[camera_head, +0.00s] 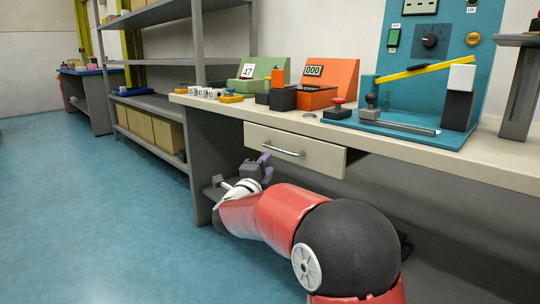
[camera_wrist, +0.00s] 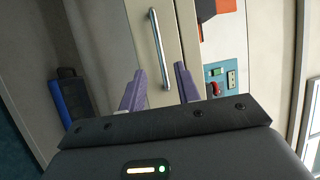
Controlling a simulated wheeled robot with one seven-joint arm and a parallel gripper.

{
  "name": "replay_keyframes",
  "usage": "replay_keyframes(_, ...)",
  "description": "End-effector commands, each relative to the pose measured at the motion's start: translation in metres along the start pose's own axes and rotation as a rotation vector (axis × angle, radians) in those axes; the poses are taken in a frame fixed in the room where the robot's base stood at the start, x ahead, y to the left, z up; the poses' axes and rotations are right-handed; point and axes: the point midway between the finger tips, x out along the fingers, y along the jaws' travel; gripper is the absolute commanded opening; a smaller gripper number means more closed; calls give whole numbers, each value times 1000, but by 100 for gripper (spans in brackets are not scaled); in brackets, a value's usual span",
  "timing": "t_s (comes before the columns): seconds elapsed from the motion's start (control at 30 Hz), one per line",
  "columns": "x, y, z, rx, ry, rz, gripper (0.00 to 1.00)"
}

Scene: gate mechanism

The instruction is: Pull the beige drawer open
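The beige drawer (camera_head: 319,158) sits under the worktop in the head view, with a silver bar handle (camera_head: 283,150) on its front. I cannot tell if its front stands a little out from the bench. My gripper (camera_head: 262,158) is just below and left of the handle in the head view. In the wrist view, the handle (camera_wrist: 155,40) runs up the picture on the beige front (camera_wrist: 177,25). The two purple fingers of my gripper (camera_wrist: 159,68) are apart, with the handle's lower end showing between them. I see no clear contact with the handle.
The worktop (camera_head: 212,103) above carries orange and green boxes and a blue base (camera_head: 385,130) with a yellow lever (camera_head: 425,67). A grey side panel (camera_head: 203,165) stands left of my gripper. Open blue floor (camera_head: 90,200) lies to the left.

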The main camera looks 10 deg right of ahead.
Motion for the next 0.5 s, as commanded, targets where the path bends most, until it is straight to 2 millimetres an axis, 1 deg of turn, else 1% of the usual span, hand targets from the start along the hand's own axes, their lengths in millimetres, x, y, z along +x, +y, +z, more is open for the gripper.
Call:
replay_keyframes(0.17, 17, 1, -1, 8, 16, -3, 32)
replay_keyframes(0.4, 56, 1, -2, 6, 14, -4, 32)
replay_keyframes(0.5, 68, 0, -2, 6, 13, -4, 32)
